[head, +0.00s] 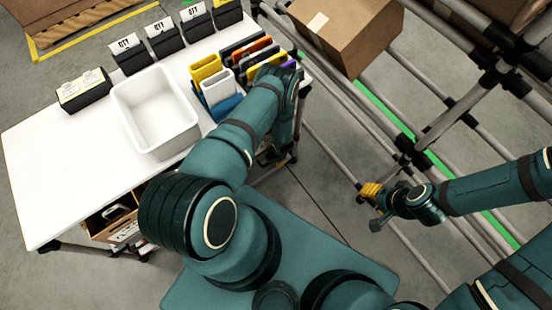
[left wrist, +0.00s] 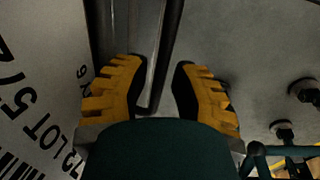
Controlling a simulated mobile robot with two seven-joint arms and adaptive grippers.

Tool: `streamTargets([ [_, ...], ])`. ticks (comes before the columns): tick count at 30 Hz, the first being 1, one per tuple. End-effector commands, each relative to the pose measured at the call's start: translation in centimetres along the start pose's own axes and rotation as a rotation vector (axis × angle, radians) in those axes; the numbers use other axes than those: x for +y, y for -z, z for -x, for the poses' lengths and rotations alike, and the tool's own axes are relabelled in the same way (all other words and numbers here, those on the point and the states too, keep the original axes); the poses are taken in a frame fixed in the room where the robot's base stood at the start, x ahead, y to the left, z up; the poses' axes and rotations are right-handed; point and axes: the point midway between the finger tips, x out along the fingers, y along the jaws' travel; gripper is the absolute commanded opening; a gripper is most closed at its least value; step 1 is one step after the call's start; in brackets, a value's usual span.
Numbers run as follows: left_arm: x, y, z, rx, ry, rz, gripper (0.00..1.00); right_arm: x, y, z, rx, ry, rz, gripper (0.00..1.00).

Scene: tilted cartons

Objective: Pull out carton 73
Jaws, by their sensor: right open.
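A brown carton (head: 345,30) with a small pale label sits tilted on the pipe rack at the top. A second brown carton (head: 485,22) shows in part at the top right. No number 73 is readable on either. My right gripper (head: 369,191), with yellow fingers, is open and empty over the rack's pipes, below the first carton. My left gripper (left wrist: 157,66) is open in the left wrist view, with a grey pipe visible between and beyond its fingers. In the head view my left arm mostly hides it beside the table. A pale surface (left wrist: 35,110) with large black print lies left of it.
A white table (head: 60,155) at the left holds a white bin (head: 156,110), dark labelled boxes (head: 165,38) and several coloured holders (head: 208,75). An open carton (head: 112,222) stands beneath it. Pipes and dark joints (head: 412,150) of the rack fill the right side.

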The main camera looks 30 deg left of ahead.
Motion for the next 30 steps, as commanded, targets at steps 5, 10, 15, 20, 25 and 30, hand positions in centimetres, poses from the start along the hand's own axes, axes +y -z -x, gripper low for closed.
streamTargets([
  [5,0.01,0.00,-0.22,0.000,0.001,0.000,0.25,0.02,0.03,-0.07,0.001,0.000,0.000,0.47],
  [10,0.01,0.00,-0.19,0.000,0.000,0.000,0.22,0.01,0.03,-0.05,0.001,0.000,0.000,0.47],
  [15,0.00,0.00,-0.18,0.000,0.000,0.000,0.00,0.01,0.02,-0.05,0.001,0.000,0.000,0.47],
  [20,0.01,0.01,-0.21,0.000,0.000,0.000,0.00,0.02,0.02,-0.06,0.001,0.000,0.000,0.47],
  [25,-0.01,0.02,-0.24,0.000,0.000,0.000,0.00,0.03,0.01,-0.08,0.001,0.000,0.000,0.47],
  [30,-0.25,0.25,-0.17,0.001,0.001,0.001,0.00,-0.05,0.00,0.14,0.000,0.000,0.000,0.47],
])
